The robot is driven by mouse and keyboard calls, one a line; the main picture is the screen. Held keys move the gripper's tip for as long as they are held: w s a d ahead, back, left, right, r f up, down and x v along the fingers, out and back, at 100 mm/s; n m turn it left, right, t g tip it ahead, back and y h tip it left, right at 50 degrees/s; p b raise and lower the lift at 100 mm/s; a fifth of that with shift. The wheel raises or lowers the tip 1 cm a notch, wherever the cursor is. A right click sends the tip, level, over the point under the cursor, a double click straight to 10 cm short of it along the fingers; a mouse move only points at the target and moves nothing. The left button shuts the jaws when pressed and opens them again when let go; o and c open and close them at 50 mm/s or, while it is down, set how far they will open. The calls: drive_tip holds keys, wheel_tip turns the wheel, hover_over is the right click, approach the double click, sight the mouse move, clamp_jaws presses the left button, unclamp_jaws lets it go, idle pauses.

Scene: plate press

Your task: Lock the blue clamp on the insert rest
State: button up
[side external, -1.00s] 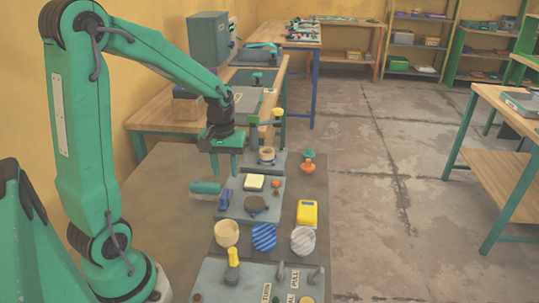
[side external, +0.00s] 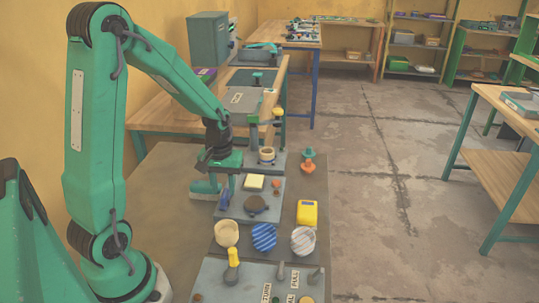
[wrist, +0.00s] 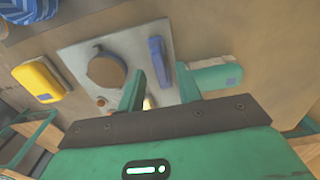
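The blue clamp (wrist: 158,62) is a narrow blue bar on a grey plate (wrist: 85,50). In the side view the clamp (side external: 224,202) is partly hidden by my gripper. A brown disc with a dark edge (wrist: 106,68) sits on the same plate, left of the clamp in the wrist view. It also shows in the side view (side external: 256,203). I cannot tell for sure which part is the insert rest. My gripper (wrist: 160,88) is open and empty above the plate. In the wrist view, the clamp's near end shows between its spread fingers. I cannot tell whether they touch it.
A green block with a blue patch (wrist: 213,78) lies close beside the clamp. A yellow block (side external: 307,212) stands right of the plate. A tan cup (side external: 227,233) and striped blue disc (side external: 264,237) lie in front. A panel with levers (side external: 240,285) is nearest.

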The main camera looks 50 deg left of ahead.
drive_tip(key=shift+f, duration=0.85)
clamp_jaws()
